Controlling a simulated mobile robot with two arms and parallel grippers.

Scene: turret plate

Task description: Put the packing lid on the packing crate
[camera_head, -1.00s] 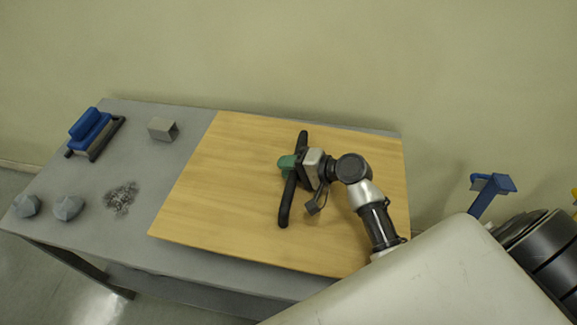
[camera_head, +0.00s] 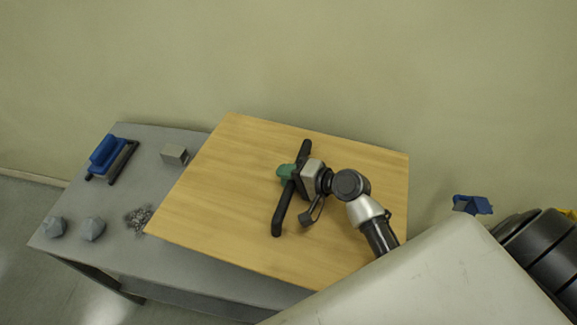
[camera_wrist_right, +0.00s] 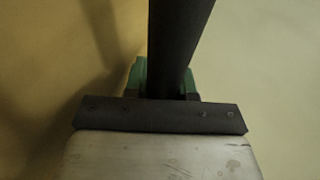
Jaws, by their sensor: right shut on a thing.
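The packing lid looks to be the large flat wooden board (camera_head: 215,185) with a long black bar handle (camera_head: 280,212) across its middle. My right gripper (camera_head: 287,172), with green fingers, is shut around this handle. In the right wrist view the dark handle (camera_wrist_right: 180,45) runs between the green fingers (camera_wrist_right: 163,82). The board appears raised above the grey table and covers much of its right part. I cannot make out the packing crate; the board may hide it. My left gripper is not in view.
On the grey table's (camera_head: 130,178) left part are a blue-topped tool (camera_head: 108,155), a small grey box (camera_head: 174,154), two grey faceted lumps (camera_head: 93,229) and a pile of dark shavings (camera_head: 138,217). A wall is behind. A blue object (camera_head: 472,205) is at right.

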